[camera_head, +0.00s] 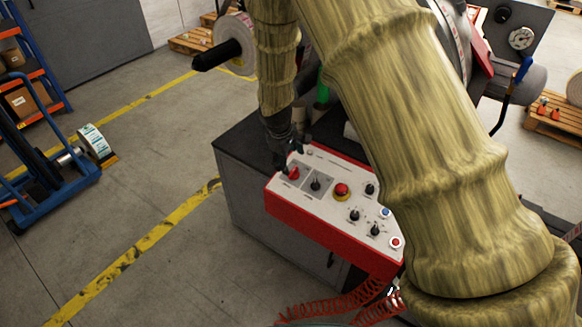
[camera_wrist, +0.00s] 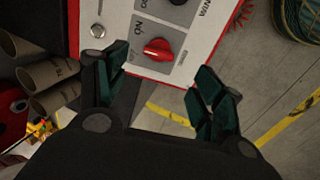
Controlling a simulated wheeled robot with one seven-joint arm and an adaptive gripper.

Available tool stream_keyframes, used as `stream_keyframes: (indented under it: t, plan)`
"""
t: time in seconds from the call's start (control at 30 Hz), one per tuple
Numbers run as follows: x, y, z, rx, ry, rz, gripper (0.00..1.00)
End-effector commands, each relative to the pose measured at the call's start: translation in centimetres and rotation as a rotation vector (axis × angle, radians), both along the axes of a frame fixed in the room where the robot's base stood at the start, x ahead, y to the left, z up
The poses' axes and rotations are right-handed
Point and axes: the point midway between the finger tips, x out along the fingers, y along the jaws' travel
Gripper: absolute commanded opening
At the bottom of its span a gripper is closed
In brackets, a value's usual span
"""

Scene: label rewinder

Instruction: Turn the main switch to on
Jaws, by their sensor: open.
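The main switch is a red knob (camera_wrist: 158,48) on a grey plate with an ON marking beside it. Its grip lies roughly crosswise in the wrist view. In the head view the red knob (camera_head: 294,173) sits at the left end of the red-edged white control panel (camera_head: 330,204). My gripper (camera_head: 284,168) is over that end of the panel, close to the knob and partly covering the area around it. In the wrist view my gripper (camera_wrist: 158,78) is open, its fingers spread to either side of the knob and nothing between them. I cannot tell whether a finger touches the panel.
Next to the knob is a black switch (camera_head: 316,184), then a red emergency stop button (camera_head: 341,190) and several smaller knobs. Cardboard tubes (camera_wrist: 50,70) lie left of the panel in the wrist view. A blue cart (camera_head: 50,190) stands far left, with open floor between.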

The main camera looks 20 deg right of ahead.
Motion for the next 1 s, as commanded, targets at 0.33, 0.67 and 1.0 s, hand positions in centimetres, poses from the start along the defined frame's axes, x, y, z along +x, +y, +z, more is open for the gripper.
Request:
stream_keyframes:
  t: [0.33,0.67,1.0]
  plan:
    - [1.9,-0.8,-4.5,0.001,0.014,-0.002,0.68]
    - [2.4,-1.5,-7.4,0.002,0.013,-0.001,0.68]
    - [2.6,-1.8,-8.6,0.001,0.012,-0.002,0.68]
